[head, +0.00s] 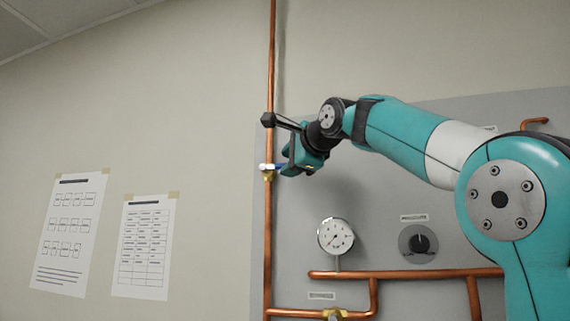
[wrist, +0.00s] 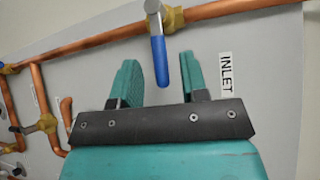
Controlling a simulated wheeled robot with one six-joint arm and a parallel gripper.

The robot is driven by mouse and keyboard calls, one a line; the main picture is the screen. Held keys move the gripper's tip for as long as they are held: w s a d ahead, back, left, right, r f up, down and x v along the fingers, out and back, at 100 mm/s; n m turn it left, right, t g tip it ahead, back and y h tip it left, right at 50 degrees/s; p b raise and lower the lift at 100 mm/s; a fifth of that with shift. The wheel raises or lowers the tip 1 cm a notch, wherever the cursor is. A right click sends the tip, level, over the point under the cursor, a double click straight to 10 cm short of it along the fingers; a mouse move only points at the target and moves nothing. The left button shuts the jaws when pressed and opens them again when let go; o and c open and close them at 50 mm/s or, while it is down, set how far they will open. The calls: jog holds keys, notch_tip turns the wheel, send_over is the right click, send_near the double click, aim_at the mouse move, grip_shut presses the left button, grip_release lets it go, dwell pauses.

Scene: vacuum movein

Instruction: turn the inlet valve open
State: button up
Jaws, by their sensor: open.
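The inlet valve has a brass body (wrist: 173,19) on a copper pipe and a blue lever handle (wrist: 160,62). In the wrist view the lever stands out across the pipe, its tip between my two open fingers. My gripper (wrist: 159,80) is open, with a gap to the lever on each side. A label reading INLET (wrist: 226,73) is on the panel beside the right finger. In the head view my gripper (head: 290,160) is at the upper part of the vertical pipe, and the brass valve body (head: 268,174) shows at its left. Most of the lever is hidden there by my gripper.
A grey panel (head: 385,180) carries a round gauge (head: 336,236), a dark knob (head: 418,244) and copper pipes (head: 410,274) below my arm. Another brass valve (wrist: 46,123) is at the left in the wrist view. Two paper sheets (head: 145,246) hang on the left wall.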

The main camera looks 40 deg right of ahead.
aim_at(278, 167)
jog(key=shift+w+d+f+p, duration=0.1)
jog(key=shift+w+p, duration=0.05)
jog(key=shift+w, duration=0.55)
jog(key=shift+w+d+f+p, duration=0.1)
jog(key=shift+w+p, duration=0.05)
jog(key=shift+w, duration=0.55)
grip_shut()
